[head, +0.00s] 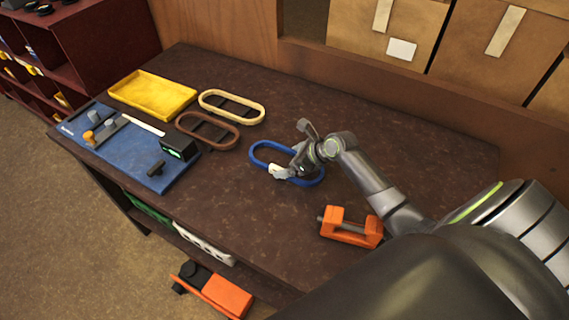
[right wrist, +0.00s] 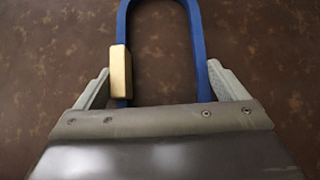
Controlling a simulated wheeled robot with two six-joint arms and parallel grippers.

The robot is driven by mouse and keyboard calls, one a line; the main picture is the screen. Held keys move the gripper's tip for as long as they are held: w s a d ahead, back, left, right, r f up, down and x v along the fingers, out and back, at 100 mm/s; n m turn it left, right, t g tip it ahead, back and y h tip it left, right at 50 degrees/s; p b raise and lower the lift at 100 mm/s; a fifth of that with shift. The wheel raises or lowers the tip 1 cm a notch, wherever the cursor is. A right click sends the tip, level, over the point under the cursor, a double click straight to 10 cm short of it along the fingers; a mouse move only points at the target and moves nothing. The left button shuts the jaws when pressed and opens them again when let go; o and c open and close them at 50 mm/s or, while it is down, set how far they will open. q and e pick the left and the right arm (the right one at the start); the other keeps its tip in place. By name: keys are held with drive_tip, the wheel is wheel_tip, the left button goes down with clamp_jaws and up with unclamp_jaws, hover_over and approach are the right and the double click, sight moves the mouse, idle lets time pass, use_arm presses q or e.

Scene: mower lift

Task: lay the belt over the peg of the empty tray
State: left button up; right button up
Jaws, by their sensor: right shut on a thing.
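A blue belt (head: 259,148), a long closed loop, is at the middle of the table. My right gripper (head: 290,172) is shut on its near side, over a pale block on the belt. In the right wrist view the blue belt (right wrist: 200,50) runs between the two fingers, with a gold-coloured block (right wrist: 120,72) on its left strand. I cannot tell whether the belt touches the table. A yellow tray (head: 150,93) at the back left looks empty; no peg can be made out in it. My left gripper is not in view.
A brown belt (head: 180,120) and a cream belt (head: 262,108) lie left of the blue one, each around a dark piece. A blue board (head: 125,163) with small fixtures and a black box (head: 179,149) is at left. An orange clamp (head: 349,232) stands near the front edge.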

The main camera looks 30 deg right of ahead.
drive_tip(key=shift+r, duration=0.1)
wheel_tip(320, 180, up, 10)
drive_tip(key=s+a+r+n+g+y, duration=0.2)
drive_tip(key=s+a+r+n+y, duration=0.1)
drive_tip(key=s+a+r, duration=0.7)
drive_tip(key=s+a+n, duration=0.1)
drive_tip(key=s, duration=0.2)
drive_tip(key=shift+s+a+r+n+g, duration=0.3)
drive_tip(key=shift+a+r+n, duration=0.05)
drive_tip(key=shift+n, duration=0.05)
